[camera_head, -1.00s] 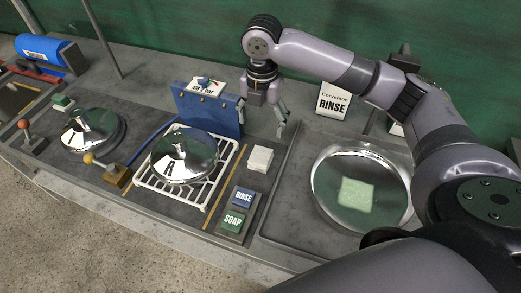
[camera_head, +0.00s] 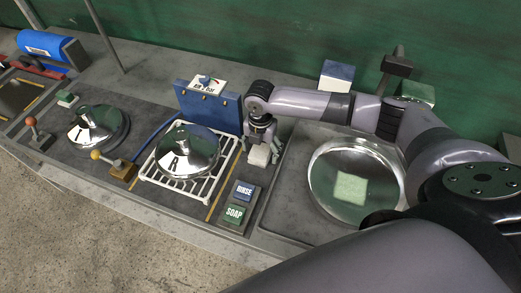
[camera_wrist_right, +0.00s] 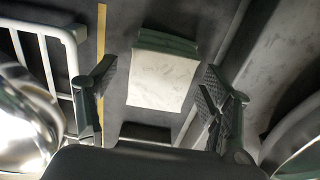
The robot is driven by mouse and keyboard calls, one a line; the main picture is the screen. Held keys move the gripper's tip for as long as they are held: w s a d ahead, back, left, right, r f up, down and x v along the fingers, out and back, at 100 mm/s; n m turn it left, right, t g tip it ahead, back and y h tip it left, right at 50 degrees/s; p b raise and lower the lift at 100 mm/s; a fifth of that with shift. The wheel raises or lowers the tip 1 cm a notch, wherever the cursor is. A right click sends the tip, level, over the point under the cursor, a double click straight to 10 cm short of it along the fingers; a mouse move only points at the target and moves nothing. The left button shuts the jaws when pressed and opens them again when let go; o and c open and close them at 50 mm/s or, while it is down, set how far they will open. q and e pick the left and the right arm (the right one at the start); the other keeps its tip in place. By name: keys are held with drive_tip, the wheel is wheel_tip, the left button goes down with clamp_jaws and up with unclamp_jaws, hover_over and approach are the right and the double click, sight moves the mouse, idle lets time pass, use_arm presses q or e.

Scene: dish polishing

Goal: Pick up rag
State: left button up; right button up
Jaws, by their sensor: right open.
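A small white folded cloth, which looks like the rag (camera_head: 259,156), lies on the counter just right of the white wire rack. In the right wrist view the rag (camera_wrist_right: 162,78) has a pale top and a green layered edge. My right gripper (camera_head: 264,150) is over the rag and hides part of it. Its fingers are spread, one on each side of the rag and apart from it in the wrist view. My left gripper is not in view.
A shiny lid (camera_head: 187,152) sits on the white rack (camera_head: 226,160). A blue box (camera_head: 208,108) stands behind it. A round metal basin (camera_head: 325,190) holding a pale green square (camera_head: 351,188) is at right. RINSE (camera_head: 244,191) and SOAP (camera_head: 235,213) blocks lie in front.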

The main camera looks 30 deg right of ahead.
sight(261, 150)
drive_tip(key=shift+f, duration=0.35)
drive_tip(key=shift+c, duration=0.3)
drive_tip(key=c, duration=1.2)
drive_tip(key=shift+r, duration=0.1)
wheel_tip(261, 150, up, 20)
drive_tip(key=b, duration=0.4)
